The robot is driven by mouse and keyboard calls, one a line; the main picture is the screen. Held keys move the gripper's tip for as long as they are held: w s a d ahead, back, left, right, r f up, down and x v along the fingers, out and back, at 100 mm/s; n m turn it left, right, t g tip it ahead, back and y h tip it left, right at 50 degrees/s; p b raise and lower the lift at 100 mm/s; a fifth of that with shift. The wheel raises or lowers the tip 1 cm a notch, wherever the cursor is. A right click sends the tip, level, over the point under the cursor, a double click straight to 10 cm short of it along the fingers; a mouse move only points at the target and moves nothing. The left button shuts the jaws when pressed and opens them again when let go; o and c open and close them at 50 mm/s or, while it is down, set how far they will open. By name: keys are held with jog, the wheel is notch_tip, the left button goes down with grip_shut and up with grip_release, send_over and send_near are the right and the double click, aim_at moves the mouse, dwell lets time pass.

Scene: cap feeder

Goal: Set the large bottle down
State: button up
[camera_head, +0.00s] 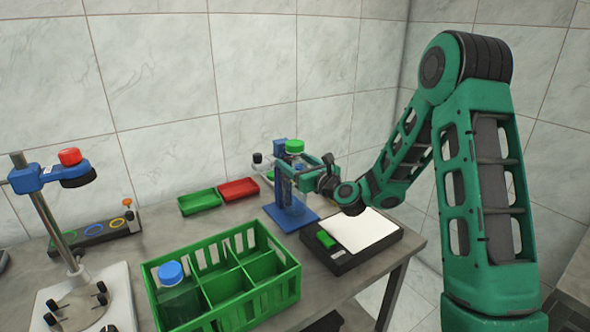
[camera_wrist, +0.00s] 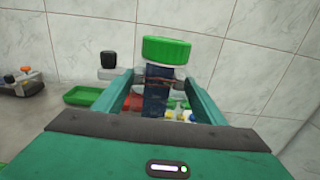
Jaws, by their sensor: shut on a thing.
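The large bottle, clear with a green cap (camera_head: 295,146), is upright in my gripper (camera_head: 302,168) at the blue stand (camera_head: 290,217). Its green cap also shows in the wrist view (camera_wrist: 167,50), above and between my two fingers (camera_wrist: 163,88). My gripper is shut on the bottle's clear body. The blue column shows behind or through the bottle. The lower part of the bottle is hard to make out, so I cannot tell whether its bottom touches anything.
A green divided crate (camera_head: 222,290) holds a blue-capped bottle (camera_head: 172,273). A black device with a white plate (camera_head: 362,231) is right of the blue stand. Green (camera_head: 199,202) and red (camera_head: 238,190) trays lie behind. A clamp stand (camera_head: 62,215) is at left.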

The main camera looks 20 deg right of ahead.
jog(key=shift+f, duration=0.8)
jog(key=o, duration=2.1)
jog(key=shift+f, duration=0.15)
jog(key=shift+c, duration=0.2)
jog(key=v, duration=1.2)
